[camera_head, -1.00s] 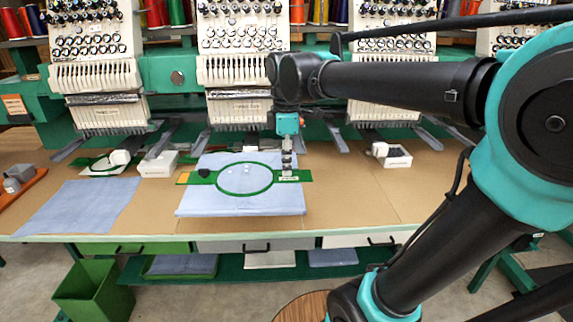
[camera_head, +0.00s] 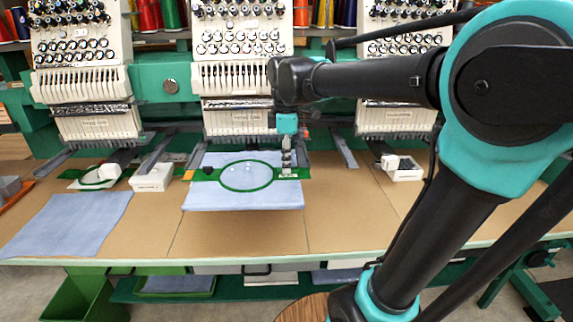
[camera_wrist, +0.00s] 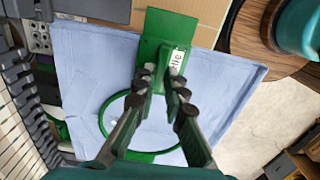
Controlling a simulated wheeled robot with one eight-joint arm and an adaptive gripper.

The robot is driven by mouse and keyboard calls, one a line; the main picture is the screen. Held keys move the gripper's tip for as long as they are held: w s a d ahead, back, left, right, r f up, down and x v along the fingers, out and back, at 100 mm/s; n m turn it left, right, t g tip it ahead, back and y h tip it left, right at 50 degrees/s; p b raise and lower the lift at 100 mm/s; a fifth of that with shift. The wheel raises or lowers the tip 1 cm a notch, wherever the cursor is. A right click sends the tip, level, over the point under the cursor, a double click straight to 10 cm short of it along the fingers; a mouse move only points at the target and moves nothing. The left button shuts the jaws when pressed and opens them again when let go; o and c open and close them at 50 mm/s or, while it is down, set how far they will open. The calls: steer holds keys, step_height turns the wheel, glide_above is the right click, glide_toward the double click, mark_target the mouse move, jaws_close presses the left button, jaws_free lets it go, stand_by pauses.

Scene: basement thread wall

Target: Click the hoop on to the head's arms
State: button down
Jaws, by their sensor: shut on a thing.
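The green hoop (camera_head: 222,179) is a ring with a flat tab at each side, and light blue cloth (camera_head: 240,198) is stretched in it and hangs around it. My gripper (camera_head: 288,168) is shut on the hoop's right tab, beside a white label. In the wrist view my gripper (camera_wrist: 166,92) has its fingers on either side of the green tab (camera_wrist: 160,45), with the ring (camera_wrist: 105,110) below. The hoop lies about level in front of the middle embroidery head (camera_head: 237,100). Two grey head arms (camera_head: 198,155) and (camera_head: 344,150) reach forward from the machine. Contact between hoop and arms cannot be told.
A tan table (camera_head: 340,215) spreads beneath, clear at front right. A white box (camera_head: 153,178), another small green hoop (camera_head: 97,175) and folded blue cloth (camera_head: 68,223) lie to the left. A white tray (camera_head: 405,170) stands at right. Neighbouring heads (camera_head: 85,100) flank the middle one.

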steer(key=shift+w+f, duration=0.2)
steer(key=shift+w, duration=0.4)
steer(key=shift+w+f, duration=0.15)
steer(key=shift+w, duration=0.45)
steer(key=shift+w+d+f, duration=0.1)
steer(key=shift+w+f, duration=0.05)
steer(key=shift+w, duration=1.3)
steer(key=shift+w+d+f, duration=0.1)
steer(key=shift+w+f, duration=0.05)
steer(key=shift+w, duration=1.25)
steer(key=shift+s+f, duration=0.15)
steer(key=shift+a, duration=0.2)
steer(key=c, duration=1.5)
jaws_free()
